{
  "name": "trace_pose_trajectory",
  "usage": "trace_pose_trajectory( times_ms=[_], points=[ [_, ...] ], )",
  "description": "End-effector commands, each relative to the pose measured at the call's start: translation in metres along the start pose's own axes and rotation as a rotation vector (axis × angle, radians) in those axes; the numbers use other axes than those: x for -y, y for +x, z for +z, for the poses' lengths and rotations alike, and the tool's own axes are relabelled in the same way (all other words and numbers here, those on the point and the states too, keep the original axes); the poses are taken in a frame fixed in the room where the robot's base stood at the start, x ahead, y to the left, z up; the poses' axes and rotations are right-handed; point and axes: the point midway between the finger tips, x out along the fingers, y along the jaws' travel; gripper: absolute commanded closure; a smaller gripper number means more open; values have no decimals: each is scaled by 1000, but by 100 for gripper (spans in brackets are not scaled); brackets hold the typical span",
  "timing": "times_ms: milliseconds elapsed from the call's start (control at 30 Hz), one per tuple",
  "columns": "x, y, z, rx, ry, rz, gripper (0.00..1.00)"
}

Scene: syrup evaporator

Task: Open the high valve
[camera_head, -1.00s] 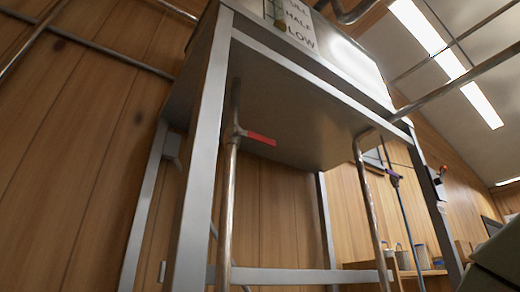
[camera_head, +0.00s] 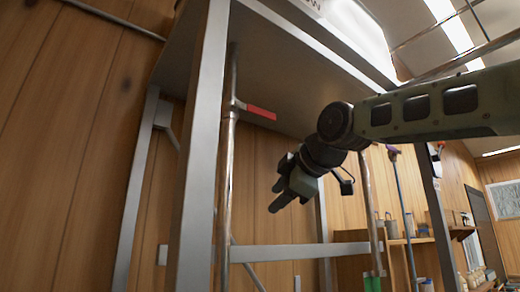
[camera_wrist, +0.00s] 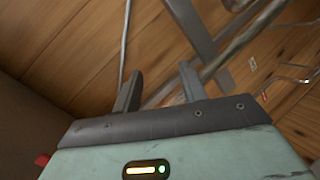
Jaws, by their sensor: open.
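The high valve shows as a red lever handle (camera_head: 261,112) on a vertical metal pipe (camera_head: 228,165), just under the raised metal tank. The lever sticks out to the right, roughly level. My gripper (camera_head: 281,200) is below and to the right of the lever, apart from it, and points down and left. In the wrist view my gripper (camera_wrist: 160,74) has its two fingers spread with nothing between them. A small red spot lies at the right of the wrist view; I cannot tell whether it is the lever.
The metal stand's front leg (camera_head: 200,150) rises left of the pipe. A lower crossbar (camera_head: 290,252) runs behind. Another vertical pipe (camera_head: 369,205) is right of my gripper. Shelves with cans (camera_head: 408,238) stand at the right. A wooden wall is behind.

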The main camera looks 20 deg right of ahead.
Motion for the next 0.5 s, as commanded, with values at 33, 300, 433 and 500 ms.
trace_pose_trajectory(
  times_ms=[33,300,433,500],
  points=[
    [-35,-34,-22,-54,-85,73,58],
    [-131,-164,-61,-154,-394,330,58],
    [-143,-182,-63,-158,-437,367,58],
    [-146,-181,-65,-158,-444,370,58]
  ],
)
